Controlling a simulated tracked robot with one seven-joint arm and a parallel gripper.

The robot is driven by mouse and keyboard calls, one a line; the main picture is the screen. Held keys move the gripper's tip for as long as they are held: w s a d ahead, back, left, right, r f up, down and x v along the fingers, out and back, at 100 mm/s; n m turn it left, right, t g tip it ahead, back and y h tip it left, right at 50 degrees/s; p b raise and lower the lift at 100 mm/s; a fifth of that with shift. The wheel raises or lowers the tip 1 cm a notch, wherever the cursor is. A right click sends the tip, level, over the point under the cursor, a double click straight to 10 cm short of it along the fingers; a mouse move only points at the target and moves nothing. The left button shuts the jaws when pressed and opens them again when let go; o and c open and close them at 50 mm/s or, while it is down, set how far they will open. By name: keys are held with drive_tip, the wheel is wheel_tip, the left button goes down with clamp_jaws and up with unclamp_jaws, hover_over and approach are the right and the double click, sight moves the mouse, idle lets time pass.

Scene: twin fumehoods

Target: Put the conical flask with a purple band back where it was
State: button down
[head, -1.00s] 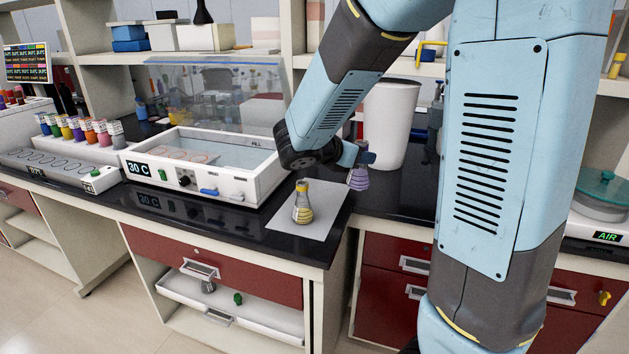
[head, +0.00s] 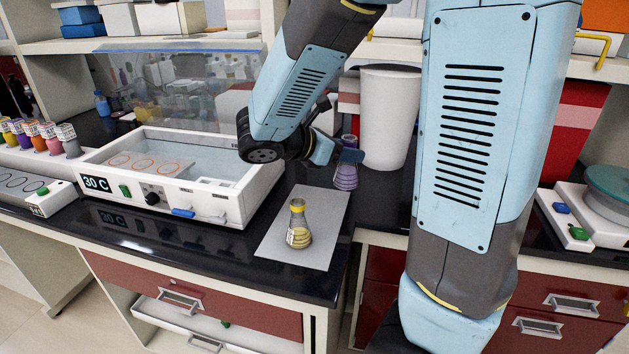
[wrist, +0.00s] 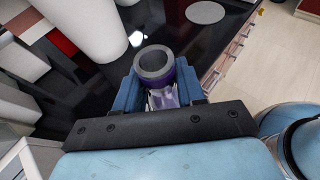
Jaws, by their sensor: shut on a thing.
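The conical flask with a purple band (head: 346,178) is upright at the far right corner of the grey mat (head: 275,246), in the head view. My gripper (head: 350,156) is shut on its neck. In the wrist view the flask's dark round mouth and purple band (wrist: 154,68) show between the blue fingers of my gripper (wrist: 155,95). Whether the flask's base touches the mat or the bench, I cannot tell. A conical flask with a yellow band (head: 298,226) stands upright on the front part of the mat.
A water bath marked 30 C (head: 170,178) stands left of the mat. A tall white bin (head: 388,115) stands behind and right of the held flask. A balance (head: 590,205) is at far right. The black bench (head: 386,200) is bare just right of the mat.

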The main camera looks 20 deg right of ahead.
drive_tip(key=w+a+f, duration=0.1)
drive_tip(key=w+f, duration=0.2)
drive_tip(key=f, duration=0.1)
drive_tip(key=w+a+f, duration=0.1)
drive_tip(key=w+f, duration=0.2)
drive_tip(key=w+a+f, duration=0.1)
drive_tip(key=w+f, duration=0.3)
drive_tip(key=shift+a+f, duration=0.3)
drive_tip(key=shift+a, duration=0.1)
drive_tip(key=c, duration=0.7)
unclamp_jaws()
drive_tip(key=shift+o, duration=0.2)
drive_tip(key=shift+a, duration=0.1)
